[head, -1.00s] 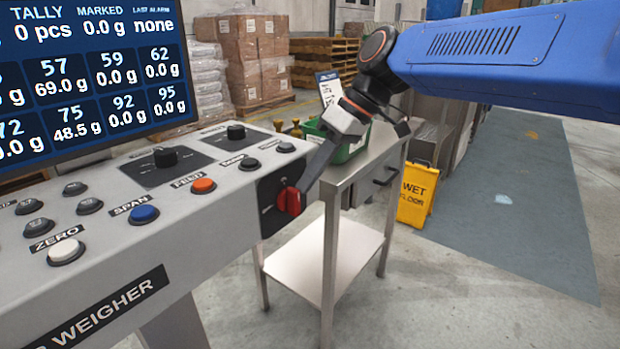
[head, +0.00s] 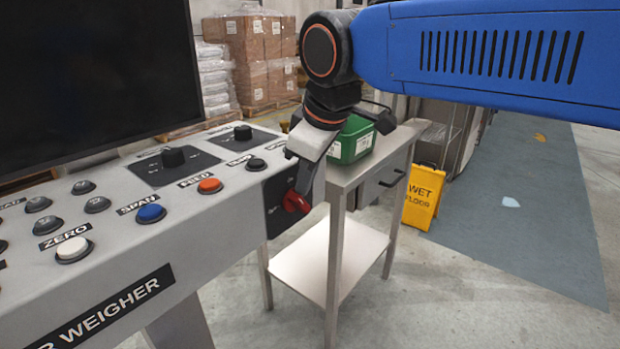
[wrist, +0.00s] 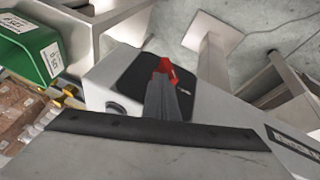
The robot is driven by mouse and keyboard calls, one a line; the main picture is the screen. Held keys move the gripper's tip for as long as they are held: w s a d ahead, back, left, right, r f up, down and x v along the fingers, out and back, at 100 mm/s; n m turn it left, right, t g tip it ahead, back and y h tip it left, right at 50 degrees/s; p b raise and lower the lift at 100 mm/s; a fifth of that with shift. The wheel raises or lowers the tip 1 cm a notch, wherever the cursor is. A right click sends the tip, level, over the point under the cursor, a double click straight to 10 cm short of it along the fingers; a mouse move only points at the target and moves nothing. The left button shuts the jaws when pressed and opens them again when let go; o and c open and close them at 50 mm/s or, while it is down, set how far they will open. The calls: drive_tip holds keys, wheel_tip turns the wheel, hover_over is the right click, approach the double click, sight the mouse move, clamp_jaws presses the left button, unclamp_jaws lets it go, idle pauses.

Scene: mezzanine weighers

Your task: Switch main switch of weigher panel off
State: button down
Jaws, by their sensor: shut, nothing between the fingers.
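The weigher panel (head: 205,225) is a grey sloped console with coloured push buttons and black knobs. Its red main switch (head: 297,203) sits on a black plate on the right end face, and it also shows in the wrist view (wrist: 166,68). My gripper (head: 303,186) is shut and empty, with its fingertips right at the red handle. In the wrist view the dark fingers (wrist: 163,95) cover part of the handle; I cannot tell whether they touch it. The panel's screen (head: 95,75) is dark. The switch's markings are hidden.
A steel side table (head: 340,180) with a green bin (head: 352,140) on it stands just right of the panel. A yellow wet-floor sign (head: 423,197) stands farther right. Wrapped pallets of cartons (head: 252,50) are behind.

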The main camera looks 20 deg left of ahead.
sight(293, 200)
drive_tip(key=t, duration=0.1)
drive_tip(key=s+t+h, duration=0.1)
drive_tip(key=t, duration=0.1)
drive_tip(key=s+a+n+t, duration=0.1)
drive_tip(key=shift+s+f, duration=0.25)
drive_tip(key=t, duration=0.1)
drive_tip(key=s+t+h, duration=0.1)
drive_tip(key=f+n+t, duration=0.1)
drive_tip(key=t, duration=0.1)
drive_tip(key=shift+s+a+h, duration=0.15)
drive_tip(key=shift+a+h, duration=0.15)
drive_tip(key=shift+s+f, duration=0.2)
drive_tip(key=shift+f, duration=0.1)
